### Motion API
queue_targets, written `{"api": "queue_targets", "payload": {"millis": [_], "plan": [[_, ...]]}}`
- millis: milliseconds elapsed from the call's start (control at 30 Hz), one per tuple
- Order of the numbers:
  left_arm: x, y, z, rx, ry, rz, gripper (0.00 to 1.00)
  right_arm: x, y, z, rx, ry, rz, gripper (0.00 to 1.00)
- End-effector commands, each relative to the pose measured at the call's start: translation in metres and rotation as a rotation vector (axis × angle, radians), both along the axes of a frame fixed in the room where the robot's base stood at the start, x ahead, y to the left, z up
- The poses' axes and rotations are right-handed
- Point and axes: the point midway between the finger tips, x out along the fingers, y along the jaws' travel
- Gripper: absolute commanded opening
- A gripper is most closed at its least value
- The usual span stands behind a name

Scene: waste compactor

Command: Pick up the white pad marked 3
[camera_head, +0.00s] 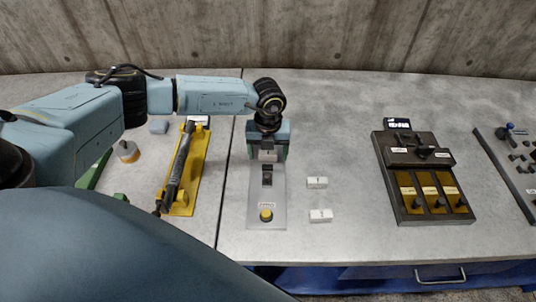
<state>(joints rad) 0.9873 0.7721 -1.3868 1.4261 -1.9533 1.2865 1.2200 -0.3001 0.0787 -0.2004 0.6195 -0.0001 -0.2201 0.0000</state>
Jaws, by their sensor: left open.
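Two white pads lie on the grey table right of a small press: a rear pad (317,182) and a front pad (321,215). A third white pad (267,156) shows between the fingers of my left gripper (268,151). The marks on the pads are too small to read, so I cannot tell which is 3. My left gripper points down over the rear of the press and is open, with a finger on each side of the third pad. Whether it touches that pad is unclear. My right gripper is not in view.
The grey press plate (266,195) has a yellow button (266,215) at its front. A yellow holder (187,190) with a dark tool stands to the left. A dark box with yellow panels (424,178) stands to the right. Table between the pads and box is clear.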

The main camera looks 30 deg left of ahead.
Motion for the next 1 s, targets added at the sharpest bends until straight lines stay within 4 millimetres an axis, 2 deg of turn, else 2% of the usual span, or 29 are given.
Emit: {"api": "queue_targets", "payload": {"millis": [67, 433, 667, 767, 1000], "plan": [[0.000, 0.000, 0.000, 0.000, 0.000, 0.000, 0.75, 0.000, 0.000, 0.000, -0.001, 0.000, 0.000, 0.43], [0.000, 0.000, 0.000, 0.000, 0.000, 0.000, 0.27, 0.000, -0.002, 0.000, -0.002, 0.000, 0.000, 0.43], [0.000, 0.000, 0.002, 0.000, 0.000, 0.000, 0.27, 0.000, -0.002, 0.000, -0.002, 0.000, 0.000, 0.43], [0.000, 0.000, 0.009, 0.000, -0.001, 0.000, 0.27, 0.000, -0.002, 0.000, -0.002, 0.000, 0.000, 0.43], [0.000, 0.001, 0.055, 0.000, -0.004, -0.001, 0.27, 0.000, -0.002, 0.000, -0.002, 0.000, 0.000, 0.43]]}}
